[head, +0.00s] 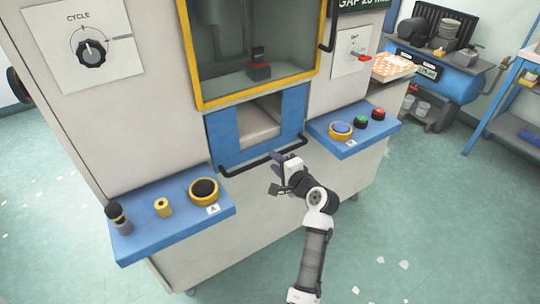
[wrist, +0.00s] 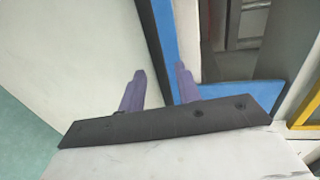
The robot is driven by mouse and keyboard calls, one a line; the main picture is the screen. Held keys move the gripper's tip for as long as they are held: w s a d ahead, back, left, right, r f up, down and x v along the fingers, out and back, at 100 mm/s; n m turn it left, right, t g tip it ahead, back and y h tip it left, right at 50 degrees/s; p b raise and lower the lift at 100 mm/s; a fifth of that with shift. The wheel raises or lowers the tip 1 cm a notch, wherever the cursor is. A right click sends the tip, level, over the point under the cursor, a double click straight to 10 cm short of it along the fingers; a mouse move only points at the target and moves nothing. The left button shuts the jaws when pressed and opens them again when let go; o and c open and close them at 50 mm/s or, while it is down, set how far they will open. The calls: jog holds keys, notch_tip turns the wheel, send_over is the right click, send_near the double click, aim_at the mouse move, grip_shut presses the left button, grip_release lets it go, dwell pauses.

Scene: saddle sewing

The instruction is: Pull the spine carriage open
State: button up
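The spine carriage (head: 224,140) is the blue-framed unit low in the machine's front, below the yellow-framed window. A black bar handle (head: 246,167) runs across its front. My gripper (head: 274,178) is just in front of and below the right half of that handle in the head view. A blue edge of the machine (wrist: 164,50) and a pale panel lie beyond the fingers.
A blue shelf with a yellow-ringed black button (head: 204,190) juts out at left. Another blue shelf with blue, green and red buttons (head: 352,134) juts out at right, near my arm. The floor (head: 430,210) in front and to the right is mostly clear.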

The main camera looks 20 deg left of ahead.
aim_at(271, 159)
jog(key=shift+x, duration=1.95)
grip_shut()
